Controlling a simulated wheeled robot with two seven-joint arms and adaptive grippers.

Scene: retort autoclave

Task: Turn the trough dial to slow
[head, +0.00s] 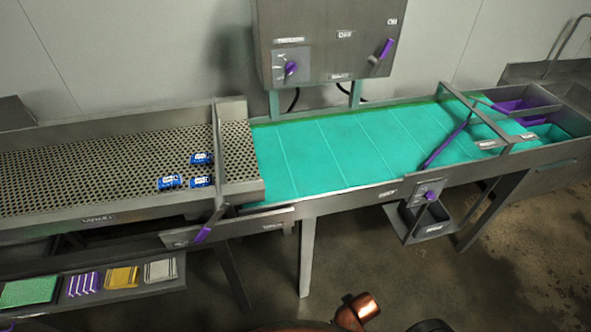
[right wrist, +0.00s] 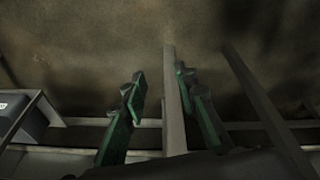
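A small purple dial (head: 430,196) sits on a grey plate on the front of the teal trough (head: 330,150), right of centre in the head view. Another purple dial (head: 291,68) is on the grey control box above the trough. The lettering around both dials is too small to read. My right gripper (right wrist: 160,95) shows in the right wrist view with its two green fingers apart and nothing between them; a grey leg or bar lies beyond them. Neither gripper is visible in the head view; only copper-coloured and dark arm parts of mine show at its bottom edge.
A perforated table (head: 100,170) at left holds blue cans (head: 170,182). A purple lever (head: 203,234) hangs at its front right. A small bin (head: 425,222) hangs below the trough dial. A purple diverter bar (head: 445,146) crosses the trough. The floor in front is clear.

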